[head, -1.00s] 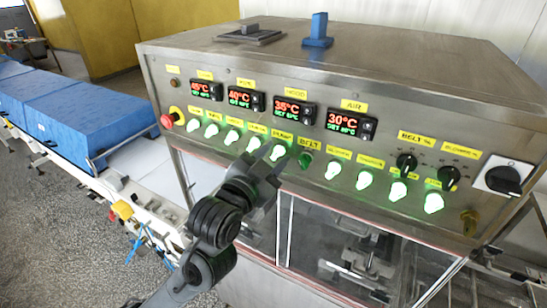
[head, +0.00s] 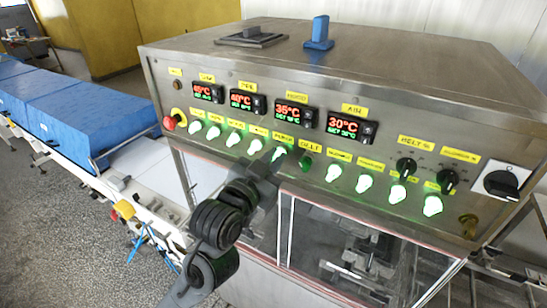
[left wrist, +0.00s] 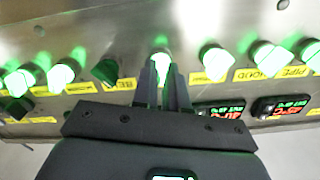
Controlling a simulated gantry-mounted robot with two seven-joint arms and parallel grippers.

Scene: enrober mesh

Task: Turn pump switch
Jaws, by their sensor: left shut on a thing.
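The pump switch (head: 279,154) is a green-lit knob under the yellow PUMP label on the steel control panel (head: 330,190). My left gripper (head: 270,164) reaches it from below and in front, and is shut on it. In the left wrist view, the two dark fingers (left wrist: 163,88) stand on either side of the lit pump switch (left wrist: 161,64). The fingers partly hide the knob, so its exact angle is unclear. My right gripper is not in view.
The unlit dark green belt switch (head: 305,163) is just right of the pump switch. Several lit knobs line the same row. Temperature displays (head: 294,112) sit above. A red emergency button (head: 170,123) is at the left and a black rotary switch (head: 502,183) at the right.

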